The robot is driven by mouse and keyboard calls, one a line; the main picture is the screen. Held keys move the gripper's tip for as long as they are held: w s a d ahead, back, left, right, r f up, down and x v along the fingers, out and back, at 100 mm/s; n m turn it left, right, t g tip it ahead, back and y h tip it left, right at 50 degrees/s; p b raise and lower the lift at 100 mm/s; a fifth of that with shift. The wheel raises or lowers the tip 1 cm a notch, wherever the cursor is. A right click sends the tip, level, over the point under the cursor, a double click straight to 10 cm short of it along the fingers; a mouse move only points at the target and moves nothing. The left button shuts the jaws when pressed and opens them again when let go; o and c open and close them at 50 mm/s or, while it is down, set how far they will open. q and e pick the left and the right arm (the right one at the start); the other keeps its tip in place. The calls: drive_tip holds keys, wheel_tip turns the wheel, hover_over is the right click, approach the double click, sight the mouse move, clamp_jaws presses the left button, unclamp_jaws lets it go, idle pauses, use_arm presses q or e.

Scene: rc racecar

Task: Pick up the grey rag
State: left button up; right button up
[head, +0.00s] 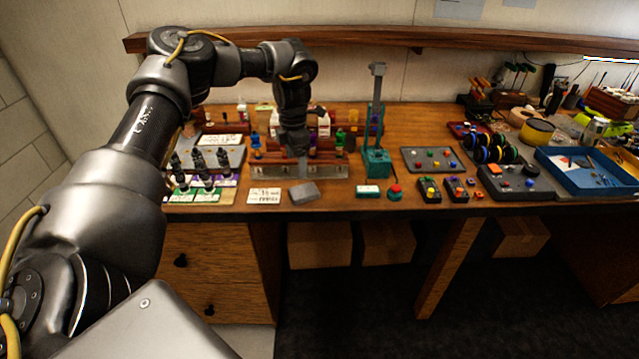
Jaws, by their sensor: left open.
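The grey rag (304,193) looks like a small, flat grey block. It lies near the front edge of the wooden workbench, just right of a white label card (264,196). My left arm comes in from the left and reaches over the bench. My left gripper (300,168) points down, open, above and slightly behind the rag, in front of a rack of bottles. Its fingertips are small and dark here, and it appears apart from the rag. My right gripper is not in view.
A teal press stand (376,160) and a red button (395,192) are right of the rag. A grey tray (430,159), small button boxes (430,191) and a blue tray (585,172) are further right. A wooden shelf (450,40) runs above.

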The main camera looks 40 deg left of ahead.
sight(301, 191)
use_arm(q)
drive_tip(key=shift+s+f+p, duration=0.3)
drive_tip(key=shift+s+f, duration=0.15)
drive_tip(key=shift+f, duration=0.3)
drive_tip(key=f, duration=0.2)
drive_tip(key=shift+w+d+f, duration=0.15)
drive_tip(key=shift+w+f, duration=0.2)
drive_tip(key=shift+f, duration=0.45)
drive_tip(key=shift+s+f+p, duration=0.1)
drive_tip(key=shift+f+p, duration=0.1)
drive_tip(key=shift+p, duration=0.3)
drive_tip(key=f, duration=0.1)
drive_tip(key=f+p, duration=0.1)
drive_tip(key=d+f, duration=0.1)
drive_tip(key=shift+w+f, duration=0.25)
drive_tip(key=shift+f, duration=0.05)
drive_tip(key=shift+f+p, duration=0.3)
drive_tip(key=shift+f, duration=0.25)
drive_tip(key=c, duration=1.1)
drive_tip(key=shift+c, duration=0.2)
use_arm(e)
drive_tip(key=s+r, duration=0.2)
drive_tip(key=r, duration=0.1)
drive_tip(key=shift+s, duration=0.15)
